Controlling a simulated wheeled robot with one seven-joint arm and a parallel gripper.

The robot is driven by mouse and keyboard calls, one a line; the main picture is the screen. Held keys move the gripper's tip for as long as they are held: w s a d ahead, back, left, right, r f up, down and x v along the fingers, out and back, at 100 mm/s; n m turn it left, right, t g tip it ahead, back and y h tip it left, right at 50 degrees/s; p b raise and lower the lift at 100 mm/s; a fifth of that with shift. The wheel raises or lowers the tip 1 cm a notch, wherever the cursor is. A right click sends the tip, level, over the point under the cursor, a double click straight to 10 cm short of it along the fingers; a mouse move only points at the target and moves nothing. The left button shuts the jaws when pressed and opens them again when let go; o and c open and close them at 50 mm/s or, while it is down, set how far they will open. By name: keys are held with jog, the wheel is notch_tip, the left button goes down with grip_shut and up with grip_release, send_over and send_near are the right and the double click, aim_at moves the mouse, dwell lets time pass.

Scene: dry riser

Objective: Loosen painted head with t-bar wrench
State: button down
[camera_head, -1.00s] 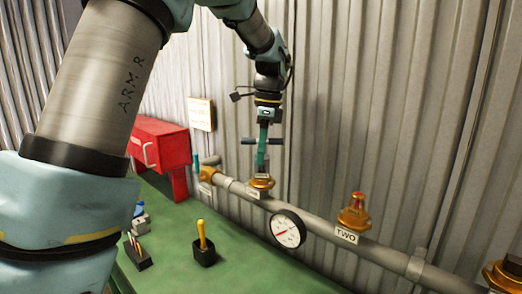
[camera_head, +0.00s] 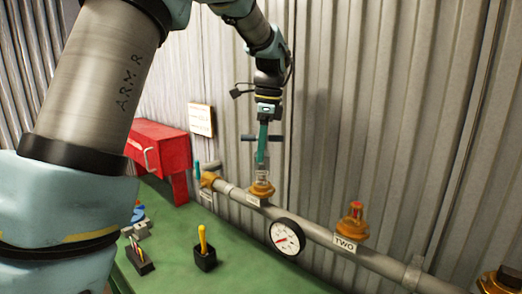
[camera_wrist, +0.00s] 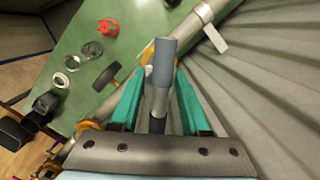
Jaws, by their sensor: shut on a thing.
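My gripper (camera_head: 263,150) is shut on the grey t-bar wrench (camera_head: 248,138), whose crossbar lies across the teal fingers in the head view. The wrench also shows between the fingers in the wrist view (camera_wrist: 163,62). Its lower end (camera_head: 261,173) is directly above the left brass fitting (camera_head: 262,189) on the pipe, upright; whether it touches cannot be told. Any painted head on this fitting is hidden. A second brass fitting (camera_head: 352,229), labelled TWO, has a red-topped head (camera_head: 356,208).
A grey pipe (camera_head: 325,237) runs along the corrugated wall with a round gauge (camera_head: 287,237). Another brass fitting (camera_head: 503,281) is at right.

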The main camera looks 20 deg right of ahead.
jog(key=shift+r, duration=3.25)
